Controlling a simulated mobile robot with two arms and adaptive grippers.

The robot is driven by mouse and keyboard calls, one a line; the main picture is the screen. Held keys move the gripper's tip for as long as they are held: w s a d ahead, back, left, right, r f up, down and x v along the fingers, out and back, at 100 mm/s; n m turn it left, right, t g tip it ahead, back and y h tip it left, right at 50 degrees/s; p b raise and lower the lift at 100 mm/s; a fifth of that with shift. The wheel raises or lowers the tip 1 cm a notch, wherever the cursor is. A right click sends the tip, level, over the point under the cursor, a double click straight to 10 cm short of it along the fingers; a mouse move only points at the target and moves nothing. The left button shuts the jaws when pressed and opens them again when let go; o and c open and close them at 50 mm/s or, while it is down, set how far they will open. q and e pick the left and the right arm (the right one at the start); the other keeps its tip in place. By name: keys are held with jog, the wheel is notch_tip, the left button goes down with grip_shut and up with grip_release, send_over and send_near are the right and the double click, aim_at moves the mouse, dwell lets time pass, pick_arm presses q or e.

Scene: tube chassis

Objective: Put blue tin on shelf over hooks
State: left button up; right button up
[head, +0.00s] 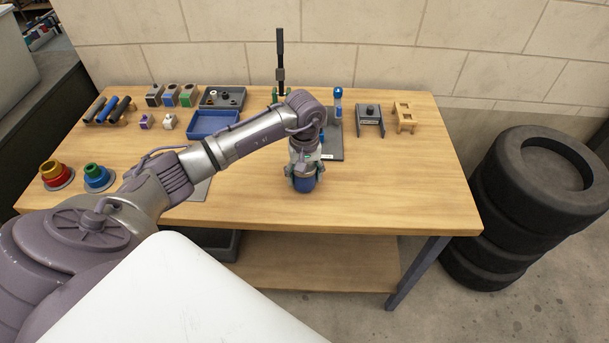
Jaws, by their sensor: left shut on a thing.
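My left arm comes in from the left and reaches over the wooden table. My left gripper (303,175) points down and is shut on the blue tin (304,185), near the middle of the table. The fingers and wrist cover the upper part of the tin, and its lower part shows below them. I cannot tell whether the tin touches the tabletop. No shelf with hooks under it can be made out in this view. My right gripper is not in view.
A blue tray (213,123), small blocks and stacked coloured rings (97,178) stand on the left of the table (400,190). A grey holder (370,122) and a wooden stand (405,116) are at back right. Black tyres (545,180) stand right. The table's front right is clear.

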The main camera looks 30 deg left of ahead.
pick_arm(q)
jog(key=shift+f, duration=0.85)
jog(key=o, duration=1.3)
